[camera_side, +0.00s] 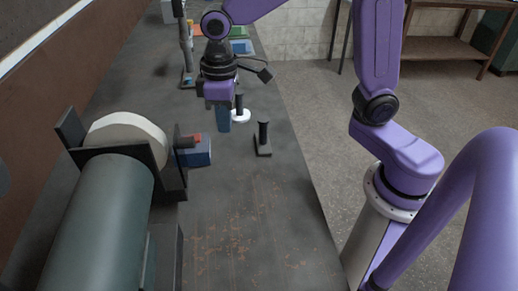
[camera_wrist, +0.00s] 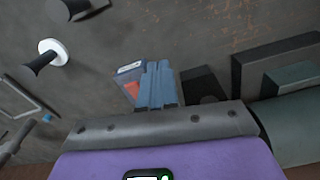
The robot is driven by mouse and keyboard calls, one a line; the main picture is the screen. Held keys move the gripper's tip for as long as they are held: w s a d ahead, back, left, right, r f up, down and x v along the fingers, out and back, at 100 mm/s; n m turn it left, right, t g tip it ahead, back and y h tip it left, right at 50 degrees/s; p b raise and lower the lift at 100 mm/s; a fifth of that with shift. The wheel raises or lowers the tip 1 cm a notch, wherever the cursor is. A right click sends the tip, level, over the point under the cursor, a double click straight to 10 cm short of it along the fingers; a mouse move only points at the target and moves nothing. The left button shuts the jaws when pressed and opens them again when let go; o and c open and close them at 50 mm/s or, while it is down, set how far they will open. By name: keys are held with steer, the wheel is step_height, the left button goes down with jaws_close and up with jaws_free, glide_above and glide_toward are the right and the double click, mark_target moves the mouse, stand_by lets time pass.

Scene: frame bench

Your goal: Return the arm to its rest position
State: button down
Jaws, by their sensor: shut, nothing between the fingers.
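My purple arm reaches in over the bench from the right in the side view. My gripper (camera_side: 223,125) hangs over the dark bench top (camera_side: 240,215), its blue fingers pointing down. The fingers are together with nothing held between them. In the wrist view, my gripper (camera_wrist: 158,85) shows as blue fingers side by side, with a blue and red block (camera_wrist: 128,78) beyond them. How high the fingertips are above the bench is hard to tell.
A blue and red block (camera_side: 197,152) sits by the green cylinder (camera_side: 95,225) and its dark cradle at left. A black post on a white disc (camera_side: 241,115) and a black post on a dark base (camera_side: 263,141) stand close to my gripper. The front bench is clear.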

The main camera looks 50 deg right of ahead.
steer(key=s+d+f+n, duration=0.1)
steer(key=s+d, duration=0.4)
steer(key=s, duration=0.5)
steer(key=s+d+n, duration=0.4)
steer(key=s+d, duration=0.1)
steer(key=s, duration=0.4)
steer(key=shift+s+f+n, duration=0.3)
steer(key=shift+s+f, duration=0.05)
steer(key=shift+f, duration=0.05)
